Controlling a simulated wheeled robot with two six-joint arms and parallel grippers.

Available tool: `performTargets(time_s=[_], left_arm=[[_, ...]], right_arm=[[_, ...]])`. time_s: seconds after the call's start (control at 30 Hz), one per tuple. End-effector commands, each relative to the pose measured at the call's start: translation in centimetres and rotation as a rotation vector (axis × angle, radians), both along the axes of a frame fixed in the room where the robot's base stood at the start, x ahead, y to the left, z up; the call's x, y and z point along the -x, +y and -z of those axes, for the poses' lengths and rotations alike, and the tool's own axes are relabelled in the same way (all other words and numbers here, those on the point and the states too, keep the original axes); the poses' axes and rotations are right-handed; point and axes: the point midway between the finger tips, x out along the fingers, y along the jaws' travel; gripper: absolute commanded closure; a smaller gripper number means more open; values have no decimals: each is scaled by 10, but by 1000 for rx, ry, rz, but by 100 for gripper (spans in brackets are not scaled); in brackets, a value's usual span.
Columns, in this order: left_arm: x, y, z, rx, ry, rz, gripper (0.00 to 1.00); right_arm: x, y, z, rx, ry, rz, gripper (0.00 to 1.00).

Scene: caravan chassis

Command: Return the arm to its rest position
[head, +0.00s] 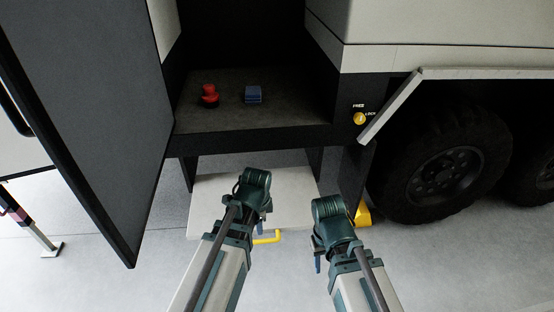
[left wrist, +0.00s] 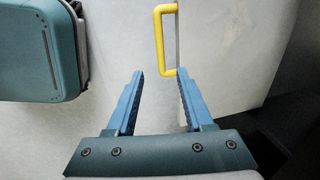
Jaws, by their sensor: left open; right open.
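Both my arms reach in from the bottom of the head view, bent in front of the caravan. My left gripper (left wrist: 159,74) is open and empty in the left wrist view. Its two blue fingers point toward the yellow handle (left wrist: 158,40) on the edge of the pale step (left wrist: 225,50). The handle is not clasped; I cannot tell its exact distance from the fingertips.
The pale step (head: 285,190) lies below the doorway floor (head: 230,118), which holds a red object (head: 209,95) and a blue block (head: 253,94). The dark door (head: 100,100) stands open at left. A yellow lock knob (head: 360,118) and large wheel (head: 440,170) are at right.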

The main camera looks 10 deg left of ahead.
Motion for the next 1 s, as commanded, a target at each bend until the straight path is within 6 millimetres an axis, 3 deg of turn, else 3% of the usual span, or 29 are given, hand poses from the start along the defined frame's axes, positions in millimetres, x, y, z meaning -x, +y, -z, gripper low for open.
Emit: performTargets(time_s=[0.17, 0.27, 0.5, 0.7, 0.83, 1.0], left_arm=[[3, -4, -12, 5, 5, -27, 48], [13, -15, -39, 19, 20, -107, 48], [51, -51, -122, 50, 76, -442, 48], [82, -75, -180, 46, 107, -717, 48], [97, -84, -204, 37, 115, -848, 48], [106, -90, -217, 29, 117, -944, 48]], right_arm=[[0, 0, -12, 0, 0, 0, 50], [0, 0, -40, 0, 0, 0, 50], [0, 0, -125, 0, 0, 1, 50], [0, 0, -183, 0, 0, 1, 50], [0, 0, -207, 0, 0, 1, 50], [0, 0, -220, 0, 0, 1, 50]])
